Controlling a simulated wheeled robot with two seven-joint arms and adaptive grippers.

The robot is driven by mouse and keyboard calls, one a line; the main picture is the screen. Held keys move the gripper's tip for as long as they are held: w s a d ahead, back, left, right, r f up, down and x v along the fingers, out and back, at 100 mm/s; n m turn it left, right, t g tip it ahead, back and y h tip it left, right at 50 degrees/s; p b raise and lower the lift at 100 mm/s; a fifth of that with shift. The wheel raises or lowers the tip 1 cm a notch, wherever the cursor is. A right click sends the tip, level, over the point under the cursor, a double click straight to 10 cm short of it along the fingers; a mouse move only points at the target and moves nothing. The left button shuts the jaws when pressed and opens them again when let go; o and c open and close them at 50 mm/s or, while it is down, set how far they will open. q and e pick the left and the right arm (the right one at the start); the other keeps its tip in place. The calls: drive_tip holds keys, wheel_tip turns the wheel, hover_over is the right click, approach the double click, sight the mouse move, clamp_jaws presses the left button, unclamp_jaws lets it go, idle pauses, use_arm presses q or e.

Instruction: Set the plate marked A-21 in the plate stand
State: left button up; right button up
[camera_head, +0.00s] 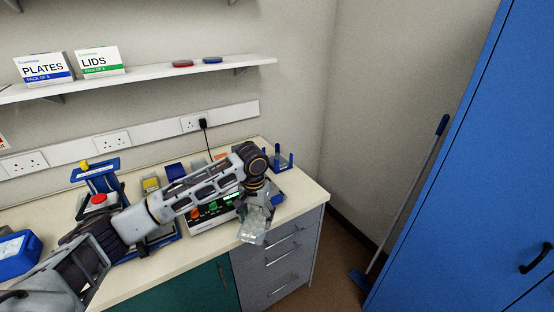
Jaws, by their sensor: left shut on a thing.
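My left arm reaches across the bench from the left. My left gripper (257,203) points down near the bench's front right edge, shut on a pale, see-through plate (252,229). The plate hangs tilted in front of the drawer unit's top edge. Its marking is too small to read, so I cannot tell whether it says A-21. A blue stand with upright posts (283,162), which looks like the plate stand, is at the back right corner of the bench, behind the gripper. My forearm and wrist partly cover the things at its left. My right gripper is out of view.
A panel with coloured knobs (205,213) lies under my forearm. A blue frame with a red knob (99,198) and a blue box (15,253) are at left. A wall shelf (145,76) holds boxes and two discs. A blue cabinet (480,150) stands at right.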

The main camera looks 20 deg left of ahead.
use_arm(q)
drive_tip(key=w+a+r+m+p, duration=0.1)
drive_tip(key=a+r+m, duration=0.2)
drive_tip(key=m, duration=0.9)
drive_tip(key=w+a+r+m+p, duration=0.2)
drive_tip(key=r+m, duration=0.5)
drive_tip(key=m, duration=0.6)
drive_tip(key=shift+w+a, duration=0.2)
drive_tip(key=shift+a, duration=0.35)
idle(0.4)
drive_tip(key=shift+m, duration=0.6)
